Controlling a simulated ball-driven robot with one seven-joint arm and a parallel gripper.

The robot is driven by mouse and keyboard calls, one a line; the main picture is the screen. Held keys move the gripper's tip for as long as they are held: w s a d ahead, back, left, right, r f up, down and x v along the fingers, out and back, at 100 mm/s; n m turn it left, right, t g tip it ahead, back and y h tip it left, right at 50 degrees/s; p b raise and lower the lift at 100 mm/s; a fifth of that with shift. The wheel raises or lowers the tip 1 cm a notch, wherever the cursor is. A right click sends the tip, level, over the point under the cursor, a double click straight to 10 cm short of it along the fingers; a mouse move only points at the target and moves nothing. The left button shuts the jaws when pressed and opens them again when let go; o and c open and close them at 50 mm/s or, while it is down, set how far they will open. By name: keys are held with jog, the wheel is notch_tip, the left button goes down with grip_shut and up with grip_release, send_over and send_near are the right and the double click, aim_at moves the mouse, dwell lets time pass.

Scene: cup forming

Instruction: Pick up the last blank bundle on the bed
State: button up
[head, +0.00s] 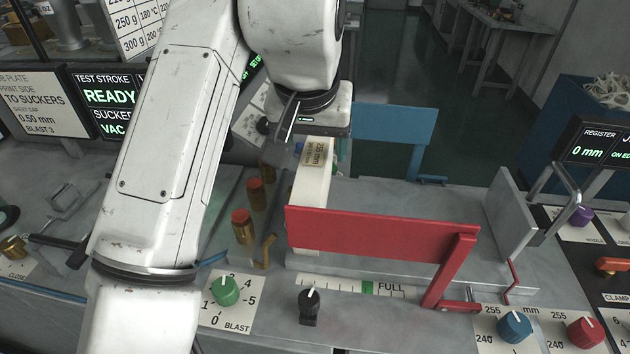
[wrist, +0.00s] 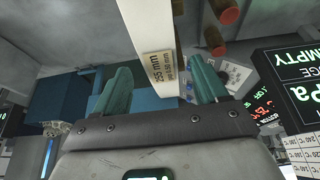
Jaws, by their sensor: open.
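A white blank bundle (head: 310,187) stands at the left end of the grey bed (head: 400,200). It lies lengthwise between the red side guide (head: 380,228) and the blue side guide (head: 395,135); the red one hides part of its near end. A tan label reading 255 mm sits on its top at the far end. My gripper (head: 316,143) is over that far end, its fingers mostly hidden there. In the wrist view my gripper (wrist: 161,78) is open, one teal finger on each side of the labelled bundle (wrist: 148,25). I cannot tell whether either finger touches it.
Orange-capped posts (head: 242,222) stand close left of the bundle. A grey end plate (head: 512,215) closes the right of the bed, whose middle is bare. Knobs, including a green one (head: 226,290) and a black one (head: 309,300), line the front panel.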

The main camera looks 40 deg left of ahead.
aim_at(315, 156)
jog(key=x, duration=0.4)
jog(key=shift+s+f+p, duration=0.1)
jog(key=shift+f+p, duration=0.25)
jog(key=shift+f, duration=0.1)
jog(key=shift+c, duration=0.3)
grip_shut()
jog(key=shift+r, duration=0.15)
